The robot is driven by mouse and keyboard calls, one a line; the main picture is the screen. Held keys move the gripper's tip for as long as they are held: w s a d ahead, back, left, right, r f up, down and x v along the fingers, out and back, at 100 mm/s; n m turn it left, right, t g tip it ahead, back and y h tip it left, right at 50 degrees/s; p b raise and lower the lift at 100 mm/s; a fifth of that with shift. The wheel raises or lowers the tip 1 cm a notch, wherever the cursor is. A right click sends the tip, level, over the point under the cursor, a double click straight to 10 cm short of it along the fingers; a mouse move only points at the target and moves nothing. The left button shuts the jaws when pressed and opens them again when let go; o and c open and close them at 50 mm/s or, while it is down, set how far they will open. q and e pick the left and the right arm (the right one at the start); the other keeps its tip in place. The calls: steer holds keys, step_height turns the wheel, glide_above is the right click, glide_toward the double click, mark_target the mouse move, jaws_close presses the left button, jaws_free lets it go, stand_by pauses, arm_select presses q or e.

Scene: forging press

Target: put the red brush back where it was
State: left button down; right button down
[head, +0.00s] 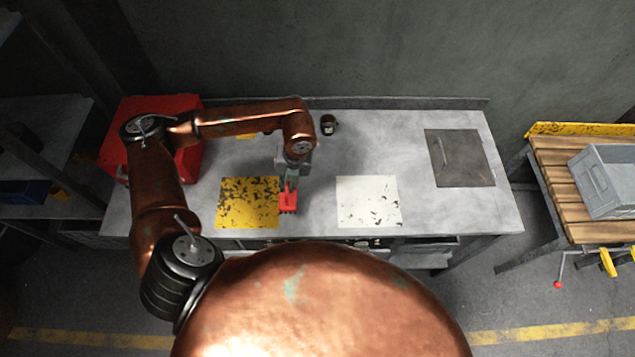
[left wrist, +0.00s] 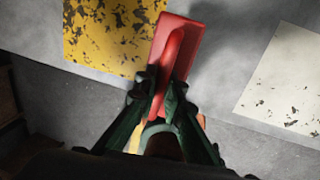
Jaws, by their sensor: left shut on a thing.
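The red brush (head: 288,201) is at the fingertips of my left gripper (head: 290,182), beside the right edge of the yellow worn square (head: 248,203) on the grey workbench. In the left wrist view the brush (left wrist: 181,38) lies between the fingers of the left gripper (left wrist: 167,95), which is shut on its red handle. The brush head points away from the gripper. I cannot tell whether the brush touches the bench. A white worn square (head: 368,202) lies to the right, apart from the brush. My right gripper is not in view.
A red box (head: 150,140) stands at the bench's left end, partly behind my arm. A small dark cup (head: 328,124) is at the back. A dark plate with a handle (head: 459,158) lies at the right. A grey crate (head: 604,180) sits on a wooden table.

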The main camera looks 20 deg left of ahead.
arm_select(q)
steer(key=shift+s+r, duration=0.15)
steer(key=shift+s, duration=0.35)
steer(key=s+a+r+p, duration=0.1)
steer(key=s+a+r, duration=0.1)
steer(key=s, duration=0.4)
steer(key=s+a+r, duration=0.1)
steer(key=s+r, duration=0.2)
steer(key=s, duration=0.3)
steer(key=w+a+f+p, duration=0.1)
steer(key=w+a+f, duration=0.2)
steer(key=f, duration=0.1)
steer(key=w+a+f+p, duration=0.1)
steer(key=w+a+f, duration=0.1)
steer(key=a+f, duration=0.2)
steer(key=w+a+f+p, duration=0.2)
steer(key=w+a+f, duration=0.1)
steer(key=a+f, duration=0.1)
steer(key=shift+w+f, duration=0.2)
steer(key=shift+w, duration=0.15)
steer(key=shift+a+f, duration=0.1)
steer(key=shift+f, duration=0.25)
